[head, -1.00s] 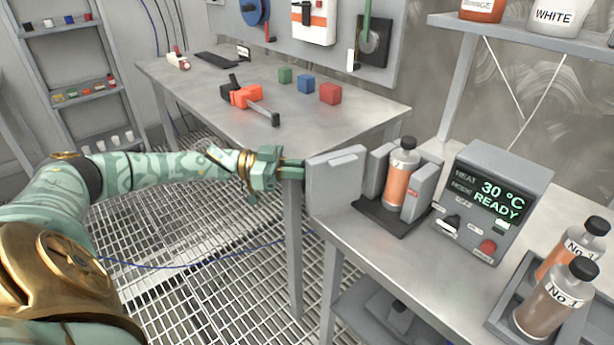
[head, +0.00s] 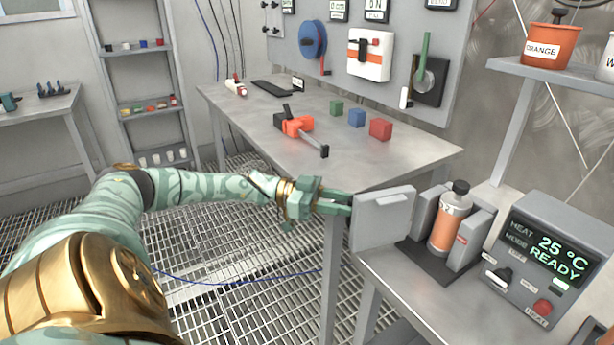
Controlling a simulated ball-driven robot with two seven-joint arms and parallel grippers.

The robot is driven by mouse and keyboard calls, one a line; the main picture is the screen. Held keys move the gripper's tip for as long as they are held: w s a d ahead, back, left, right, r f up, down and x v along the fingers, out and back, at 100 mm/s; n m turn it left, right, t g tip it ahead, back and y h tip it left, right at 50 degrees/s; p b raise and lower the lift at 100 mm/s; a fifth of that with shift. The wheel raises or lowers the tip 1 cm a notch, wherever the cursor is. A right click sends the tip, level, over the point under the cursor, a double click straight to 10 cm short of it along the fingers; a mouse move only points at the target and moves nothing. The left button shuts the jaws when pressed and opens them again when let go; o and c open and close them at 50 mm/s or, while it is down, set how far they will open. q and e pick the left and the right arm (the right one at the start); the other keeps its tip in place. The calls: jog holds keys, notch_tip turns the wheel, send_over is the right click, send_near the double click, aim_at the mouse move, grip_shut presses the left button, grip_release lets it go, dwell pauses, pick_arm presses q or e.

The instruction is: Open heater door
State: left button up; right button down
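The heater is a grey holder (head: 480,238) on a dark base, with an orange-and-white bottle (head: 446,235) upright between its grey walls. Its grey door (head: 380,226) stands swung out to the left of the bottle, leaving the bottle's front in view. My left gripper (head: 349,205) is at the door's left edge, its green fingers pointing right. Whether the fingers touch or grip the door, and how far they are apart, is not clear. My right gripper is out of view.
The control box (head: 541,258), showing 25 °C READY, stands right of the heater on the steel bench (head: 395,295). A second table (head: 370,157) behind holds coloured cubes and an orange-and-black tool (head: 300,127). A shelf with an orange pot (head: 550,46) hangs at upper right.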

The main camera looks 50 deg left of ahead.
pick_arm(q)
jog(key=v, duration=1.4)
jog(key=shift+p, duration=0.45)
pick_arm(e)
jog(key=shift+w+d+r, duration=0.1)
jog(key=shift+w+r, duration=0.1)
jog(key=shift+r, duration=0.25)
pick_arm(q)
jog(key=shift+r, duration=0.1)
